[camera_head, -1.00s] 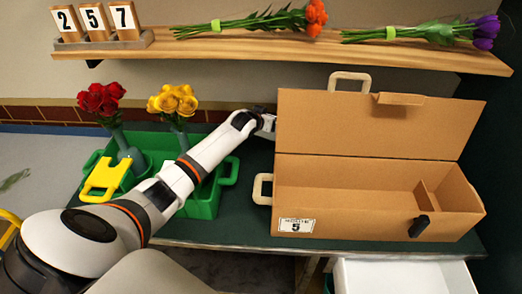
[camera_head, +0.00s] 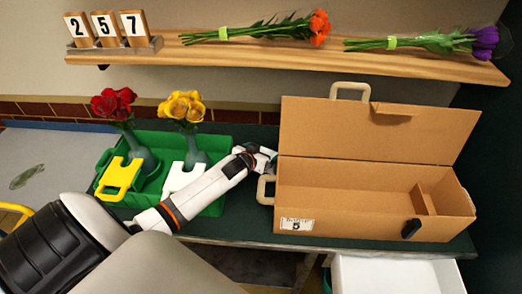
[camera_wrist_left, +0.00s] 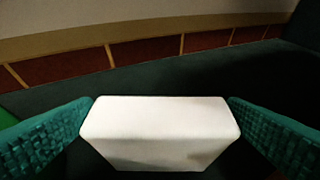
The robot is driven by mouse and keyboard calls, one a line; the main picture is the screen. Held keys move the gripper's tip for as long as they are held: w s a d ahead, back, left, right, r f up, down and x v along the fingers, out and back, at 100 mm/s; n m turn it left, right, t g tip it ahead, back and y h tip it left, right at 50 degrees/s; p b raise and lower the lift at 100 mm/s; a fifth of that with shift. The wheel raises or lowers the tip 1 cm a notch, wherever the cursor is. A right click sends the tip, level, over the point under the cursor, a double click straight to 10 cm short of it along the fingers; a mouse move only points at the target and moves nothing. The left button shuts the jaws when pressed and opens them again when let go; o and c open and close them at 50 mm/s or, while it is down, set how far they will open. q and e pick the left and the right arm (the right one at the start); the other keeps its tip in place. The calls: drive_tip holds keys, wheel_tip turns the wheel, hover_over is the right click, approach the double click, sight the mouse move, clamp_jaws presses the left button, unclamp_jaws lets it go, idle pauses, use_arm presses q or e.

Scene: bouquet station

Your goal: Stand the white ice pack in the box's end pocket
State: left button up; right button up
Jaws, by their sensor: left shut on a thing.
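My left gripper (camera_head: 264,156) is just left of the cardboard box (camera_head: 345,225), near its left handle. In the left wrist view the gripper (camera_wrist_left: 160,135) is shut on a plain white block, the white ice pack (camera_wrist_left: 160,130), between two green textured pads. In the head view the pack is mostly hidden by the gripper. The box stands open with its lid raised behind. A divider (camera_head: 424,200) marks off a narrow end pocket (camera_head: 447,197) at the right, which looks empty. My right gripper is not in view.
A green tray (camera_head: 215,208) at left holds red flowers (camera_head: 112,102) and yellow flowers (camera_head: 182,106) in vases, with a yellow piece (camera_head: 118,178) and a white piece (camera_head: 184,178). A shelf (camera_head: 300,50) with bouquets runs above. A white bin (camera_head: 395,275) stands below the table front.

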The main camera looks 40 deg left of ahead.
use_arm(q)
drive_tip(key=o, duration=0.7)
drive_tip(key=shift+f, duration=0.1)
drive_tip(key=shift+o, duration=0.5)
drive_tip(key=shift+s, duration=0.1)
